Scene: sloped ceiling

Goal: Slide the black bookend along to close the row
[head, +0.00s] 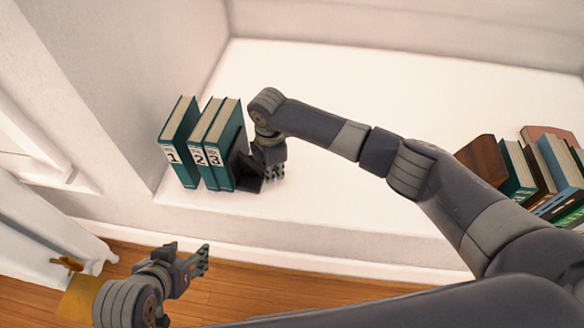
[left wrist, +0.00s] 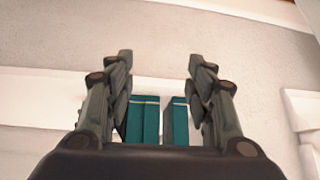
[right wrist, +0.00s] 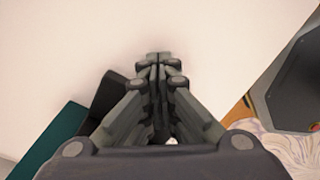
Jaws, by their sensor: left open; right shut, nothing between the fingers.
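Three teal books labelled 1 (head: 173,157), 2 (head: 200,158) and 3 (head: 220,158) stand upright on the white ledge. A gap shows between 1 and 2; 2 and 3 stand close together. The black bookend (head: 243,168) stands at the right side of book 3. My right gripper (head: 274,176) is shut and empty, pointing down close by the bookend's right side; contact is unclear. In the right wrist view the bookend (right wrist: 107,93) is left of the fingers (right wrist: 160,58). My left gripper (head: 203,256) is open and empty, in front of the ledge.
A wall (head: 110,90) rises left of the books. Several other books (head: 545,165) stand at the ledge's right end, beside a brown block (head: 482,160). My right arm crosses above the ledge. The ledge (head: 345,215) is bare between the two groups.

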